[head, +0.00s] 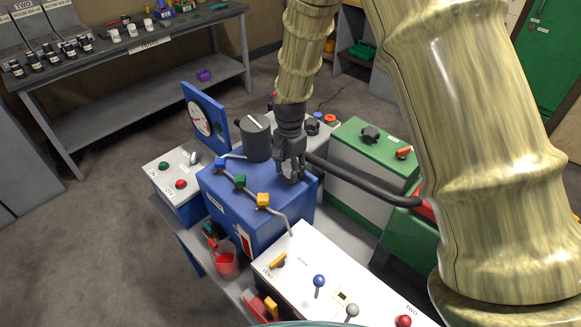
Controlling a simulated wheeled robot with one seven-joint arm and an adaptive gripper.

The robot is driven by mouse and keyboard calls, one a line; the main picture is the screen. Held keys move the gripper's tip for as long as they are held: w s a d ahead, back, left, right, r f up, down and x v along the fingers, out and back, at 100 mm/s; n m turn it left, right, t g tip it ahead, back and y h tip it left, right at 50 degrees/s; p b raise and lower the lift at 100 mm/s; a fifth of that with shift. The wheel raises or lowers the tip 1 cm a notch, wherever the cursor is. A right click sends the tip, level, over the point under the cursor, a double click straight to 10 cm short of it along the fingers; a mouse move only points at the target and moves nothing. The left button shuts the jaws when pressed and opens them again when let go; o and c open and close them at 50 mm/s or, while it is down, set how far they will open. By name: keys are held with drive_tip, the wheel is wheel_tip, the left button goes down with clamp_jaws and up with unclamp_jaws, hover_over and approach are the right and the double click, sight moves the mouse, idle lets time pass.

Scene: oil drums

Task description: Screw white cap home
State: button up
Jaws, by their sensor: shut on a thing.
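My gripper (289,168) is dark and points down over the top of a blue box (268,226), near its back right part. It is shut on a small whitish thing, which I take to be the white cap (287,169). Only a sliver of the cap shows between the fingers. The opening or thread under it is hidden, so I cannot tell how the cap is seated.
A dark cylinder (255,140) stands just left of my gripper. Yellow (263,200) and green (239,181) handles sit on the box's front pipe. A dark hose (360,182) runs right. A white lever panel (335,285) is in front, and a green cabinet (371,150) is at right.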

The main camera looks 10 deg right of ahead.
drive_tip(key=shift+o, duration=0.5)
drive_tip(key=shift+s+f, duration=0.65)
drive_tip(key=shift+f, duration=0.25)
drive_tip(key=shift+c, duration=1.6)
drive_tip(key=o, duration=1.6)
drive_tip(key=shift+w+d+f, duration=0.1)
drive_tip(key=shift+w+f, duration=0.1)
drive_tip(key=shift+w, duration=0.05)
drive_tip(key=shift+o, duration=0.2)
drive_tip(key=shift+w, duration=0.2)
drive_tip(key=shift+s+r, duration=0.1)
drive_tip(key=shift+r, duration=0.45)
drive_tip(key=r, duration=1.1)
drive_tip(key=shift+w+r, duration=0.1)
drive_tip(key=shift+w, duration=0.1)
